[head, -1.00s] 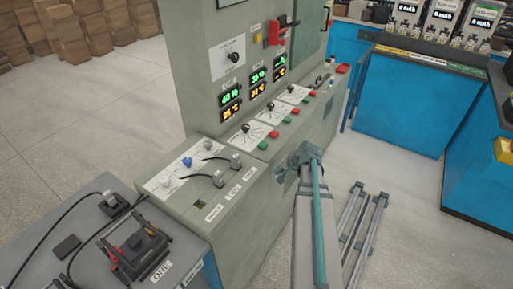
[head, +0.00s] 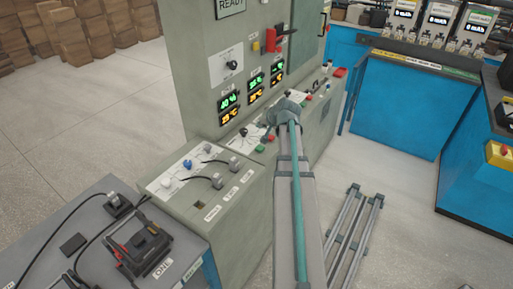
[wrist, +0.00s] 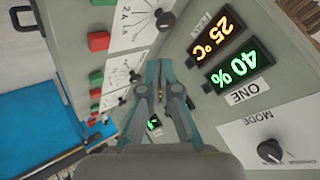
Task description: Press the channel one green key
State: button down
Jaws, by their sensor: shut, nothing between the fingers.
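The channel one green key (head: 260,148) is at the near left end of the row of keys on the sloped grey console ledge in the head view. A red key (head: 270,138) is just beyond it. My gripper (head: 284,110) is over the ledge, farther along the row and to the right of the green key, hiding some keys and dials. In the wrist view my gripper (wrist: 160,63) has its fingers together, empty, in front of a dial panel. The label ONE (wrist: 248,93) and its 40 % display (wrist: 232,67) are to their right. Contact with the console cannot be told.
A mode knob (head: 232,65) and a red switch handle (head: 271,40) stand on the upright panel. Cables and plugs (head: 217,181) sit on the near ledge. A battery bench (head: 75,230) is at left. Metal rails (head: 350,235) lie on the floor at right.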

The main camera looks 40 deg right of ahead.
aim_at(261, 148)
jog(key=shift+f+b, duration=2.6)
jog(key=shift+f, duration=1.85)
jog(key=shift+f+b, duration=0.3)
jog(key=shift+f, duration=0.15)
jog(key=shift+f+b, duration=0.35)
jog(key=shift+f, duration=0.05)
jog(key=shift+r, duration=0.2)
jog(key=shift+r+p, duration=0.5)
jog(key=shift+r, duration=0.2)
